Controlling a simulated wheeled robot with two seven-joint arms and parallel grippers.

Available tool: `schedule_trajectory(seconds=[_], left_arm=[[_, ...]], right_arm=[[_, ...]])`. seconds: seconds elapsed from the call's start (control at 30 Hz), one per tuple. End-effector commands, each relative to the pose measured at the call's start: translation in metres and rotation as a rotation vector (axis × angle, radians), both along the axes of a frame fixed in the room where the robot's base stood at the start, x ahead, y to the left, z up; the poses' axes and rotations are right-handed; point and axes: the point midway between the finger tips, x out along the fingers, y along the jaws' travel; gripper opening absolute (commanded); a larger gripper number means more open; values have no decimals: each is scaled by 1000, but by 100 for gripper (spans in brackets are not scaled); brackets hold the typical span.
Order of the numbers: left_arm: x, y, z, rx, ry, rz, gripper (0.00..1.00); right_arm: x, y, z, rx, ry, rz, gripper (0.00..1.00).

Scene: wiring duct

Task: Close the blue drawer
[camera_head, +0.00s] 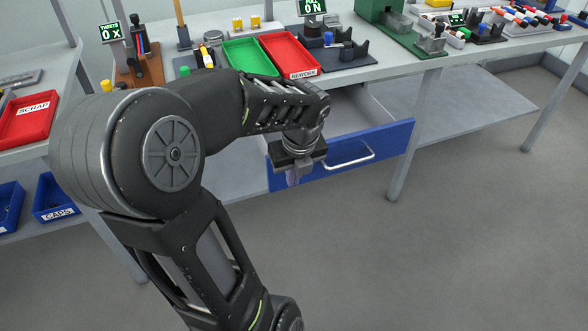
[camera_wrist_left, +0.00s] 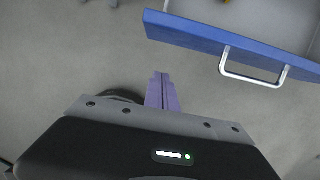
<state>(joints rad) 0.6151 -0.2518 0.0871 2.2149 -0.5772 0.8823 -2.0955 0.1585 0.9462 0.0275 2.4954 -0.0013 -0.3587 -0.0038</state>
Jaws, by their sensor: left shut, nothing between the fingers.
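The blue drawer (camera_head: 385,138) is pulled out under the workbench, with its grey inside partly showing behind the blue front. A silver handle (camera_head: 352,158) is fixed on that front. My left gripper (camera_head: 293,178) is shut and empty, in front of the left part of the drawer front, left of the handle. In the left wrist view the purple fingers of my left gripper (camera_wrist_left: 163,80) are together, and the drawer front (camera_wrist_left: 195,37) and handle (camera_wrist_left: 252,72) lie ahead and to the right, with a visible gap in the picture. My right gripper is not in view.
Above the drawer, the bench holds a green tray (camera_head: 248,57), a red REWORK tray (camera_head: 292,54) and several tools and fixtures. A bench leg (camera_head: 412,150) stands right of the drawer. A red SCRAP tray (camera_head: 28,118) sits at left. The floor in front is clear.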

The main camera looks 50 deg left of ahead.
Motion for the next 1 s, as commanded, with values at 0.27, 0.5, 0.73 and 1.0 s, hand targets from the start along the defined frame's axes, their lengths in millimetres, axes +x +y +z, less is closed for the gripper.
schedule_trajectory(seconds=[0.27,0.5,0.73,1.0], left_arm=[[5,19,-48,-1,2,2,0],[14,45,-47,0,1,0,0],[15,50,-46,0,0,-1,0],[15,51,-46,0,0,-1,0]], right_arm=[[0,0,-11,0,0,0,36],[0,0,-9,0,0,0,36],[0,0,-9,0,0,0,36],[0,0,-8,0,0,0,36]])
